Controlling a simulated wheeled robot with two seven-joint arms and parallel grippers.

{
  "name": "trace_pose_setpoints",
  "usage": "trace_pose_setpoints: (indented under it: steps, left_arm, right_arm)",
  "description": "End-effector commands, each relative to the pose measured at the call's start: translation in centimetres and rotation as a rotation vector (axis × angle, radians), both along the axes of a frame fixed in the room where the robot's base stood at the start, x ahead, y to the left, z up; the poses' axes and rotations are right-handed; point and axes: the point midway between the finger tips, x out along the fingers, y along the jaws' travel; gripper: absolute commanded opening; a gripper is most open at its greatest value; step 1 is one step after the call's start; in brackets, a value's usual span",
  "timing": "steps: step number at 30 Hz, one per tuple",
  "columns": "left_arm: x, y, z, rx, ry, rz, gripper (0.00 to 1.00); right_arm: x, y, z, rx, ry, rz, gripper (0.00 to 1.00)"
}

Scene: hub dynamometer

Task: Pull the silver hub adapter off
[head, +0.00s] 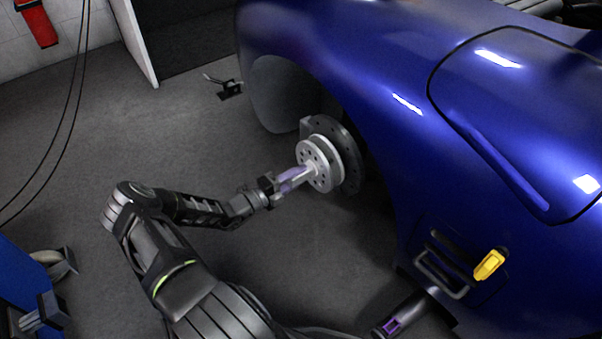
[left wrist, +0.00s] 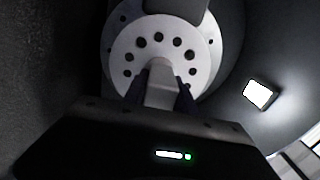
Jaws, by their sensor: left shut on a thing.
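The silver hub adapter (head: 323,169) is a round disc with a ring of holes and a central stub. It sits in front of the dark brake disc (head: 349,157) in the blue car's wheel arch. My left gripper (head: 301,175) is shut on the adapter's central stub. In the left wrist view the adapter (left wrist: 197,55) faces the camera, with the stub between the fingers of my left gripper (left wrist: 160,90). I cannot tell whether there is a gap behind the adapter. My right gripper (head: 389,326) shows in part at the bottom; its fingertips are not clear.
The blue car body (head: 390,60) rises close to the right of my left arm. A yellow object (head: 489,264) is on its side. A blue machine (head: 20,290) stands at lower left. A small black item (head: 228,90) lies on the floor. The floor left of the wheel is mostly clear.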

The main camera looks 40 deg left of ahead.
Motion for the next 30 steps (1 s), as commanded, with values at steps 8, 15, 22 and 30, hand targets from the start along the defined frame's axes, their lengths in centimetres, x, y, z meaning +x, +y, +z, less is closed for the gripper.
trace_pose_setpoints:
  steps: [8, 15, 22, 30]
  left_arm:
    - [-0.9, 0.3, 0.3, 0.0, -0.004, 0.0, 0.0]
    - [-1.8, 0.6, 0.4, 0.0, -0.005, 0.0, 0.0]
    - [-2.6, 0.8, 0.4, 0.0, -0.007, 0.0, 0.0]
    - [-3.6, 1.1, 0.4, -0.001, -0.006, 0.0, 0.0]
  right_arm:
    - [0.0, 0.0, 0.4, 0.0, 0.0, 0.0, 0.44]
    - [0.0, 0.0, 0.7, 0.0, 0.0, 0.0, 0.44]
    - [0.0, 0.0, 1.0, 0.0, 0.0, 0.0, 0.44]
    - [0.0, 0.0, 1.3, 0.0, 0.0, 0.0, 0.44]
